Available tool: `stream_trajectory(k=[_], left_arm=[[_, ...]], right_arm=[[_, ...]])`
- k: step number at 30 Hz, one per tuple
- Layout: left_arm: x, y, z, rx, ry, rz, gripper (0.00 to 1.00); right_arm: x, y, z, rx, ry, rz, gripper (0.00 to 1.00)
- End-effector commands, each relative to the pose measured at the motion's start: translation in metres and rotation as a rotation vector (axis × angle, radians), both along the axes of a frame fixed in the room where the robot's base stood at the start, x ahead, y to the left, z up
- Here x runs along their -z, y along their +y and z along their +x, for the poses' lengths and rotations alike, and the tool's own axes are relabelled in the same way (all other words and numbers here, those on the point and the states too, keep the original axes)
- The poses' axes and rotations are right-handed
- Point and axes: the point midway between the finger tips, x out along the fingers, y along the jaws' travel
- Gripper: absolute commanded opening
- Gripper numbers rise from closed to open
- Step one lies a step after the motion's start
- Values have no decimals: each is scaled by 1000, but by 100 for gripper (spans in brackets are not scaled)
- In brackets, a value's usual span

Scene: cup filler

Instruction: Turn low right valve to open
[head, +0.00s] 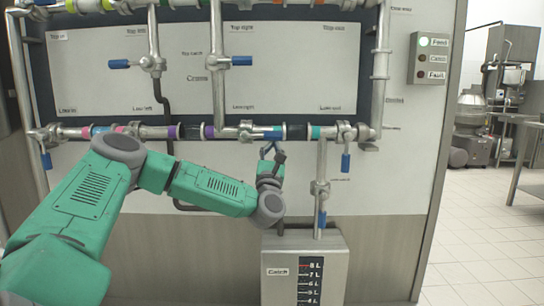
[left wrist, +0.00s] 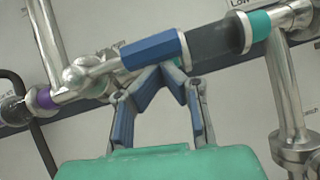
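A valve with a blue handle (head: 268,134) sits on the low horizontal pipe, right of centre, under a panel label that seems to read "Low right". The handle lies along the pipe. In the left wrist view the handle (left wrist: 153,50) is just beyond my fingertips. My left gripper (head: 272,150) is below the handle; in the left wrist view its fingertips (left wrist: 163,70) come together at the handle's lower edge, with nothing seen between them. Whether they touch it I cannot tell. My right gripper is in neither view.
Other blue handles hang down at the right end of the pipe (head: 346,162) and above the catch tank (head: 322,219). The grey catch tank (head: 335,270) stands below my gripper. A status box (head: 430,58) shows a green light. Open floor lies at right.

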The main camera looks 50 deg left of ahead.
Motion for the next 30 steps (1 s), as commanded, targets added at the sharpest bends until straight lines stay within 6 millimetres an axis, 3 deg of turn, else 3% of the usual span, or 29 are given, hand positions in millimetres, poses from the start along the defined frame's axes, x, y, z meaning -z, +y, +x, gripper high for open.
stream_trajectory(k=[1, 5, 9, 12, 21, 30], left_arm=[[-9, -5, 2, 9, -19, 9, 0], [-1, -7, 3, 9, -18, 9, 0], [20, -8, 5, 7, -10, 6, 0], [49, -4, 4, 1, 3, -1, 0], [84, -44, -33, 1, 7, -8, 0], [100, -64, -50, -1, 4, -5, 0]], right_arm=[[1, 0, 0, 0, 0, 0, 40], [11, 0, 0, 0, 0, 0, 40], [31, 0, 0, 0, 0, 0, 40], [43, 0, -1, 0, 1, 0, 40], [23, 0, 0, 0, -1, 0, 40], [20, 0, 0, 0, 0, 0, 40]])
